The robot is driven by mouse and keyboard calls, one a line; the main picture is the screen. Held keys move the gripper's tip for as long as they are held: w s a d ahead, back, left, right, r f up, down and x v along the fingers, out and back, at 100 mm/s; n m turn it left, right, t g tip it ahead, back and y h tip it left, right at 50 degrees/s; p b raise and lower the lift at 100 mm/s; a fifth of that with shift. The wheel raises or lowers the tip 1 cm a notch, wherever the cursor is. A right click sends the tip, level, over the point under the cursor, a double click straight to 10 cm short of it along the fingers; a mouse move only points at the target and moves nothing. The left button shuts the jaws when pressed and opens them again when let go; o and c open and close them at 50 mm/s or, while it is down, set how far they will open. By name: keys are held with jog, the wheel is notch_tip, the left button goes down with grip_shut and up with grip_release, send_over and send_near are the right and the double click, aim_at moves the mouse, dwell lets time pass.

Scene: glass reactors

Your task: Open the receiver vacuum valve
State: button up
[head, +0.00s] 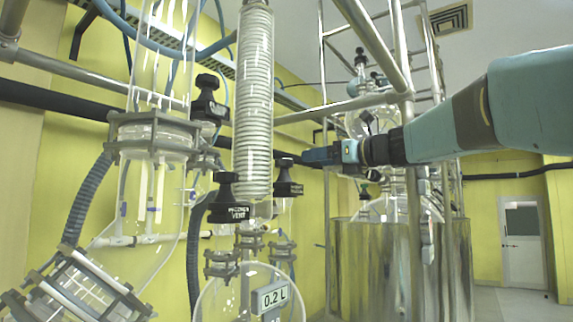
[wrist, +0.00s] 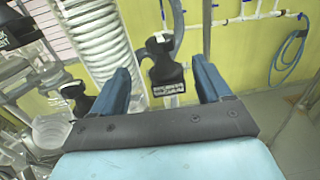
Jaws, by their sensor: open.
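A black valve handle with a small white-lettered label (head: 287,180) stands just right of the coiled glass column; its lettering is too small to read surely. It also shows in the wrist view (wrist: 165,62), ahead of and between my fingers. My gripper (head: 307,157) reaches in from the right, with its blue fingertips near the top right of this handle. In the wrist view my gripper (wrist: 160,66) is open and empty, one finger on each side of the handle. Whether a finger touches it, I cannot tell.
A black valve labelled RECEIVER VENT (head: 227,200) stands close on the left. Another black valve (head: 207,100) is higher up. The glass coil column (head: 253,100), a 0.2 L glass vessel (head: 235,295) and metal rails (head: 375,45) crowd the space. A steel tank (head: 365,265) stands at right.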

aim_at(292, 162)
jog(key=x, duration=1.1)
jog(key=shift+w+a, duration=0.25)
jog(key=shift+a, duration=0.05)
jog(key=shift+c, duration=0.2)
jog(key=c, duration=0.9)
jog(key=shift+d, duration=0.1)
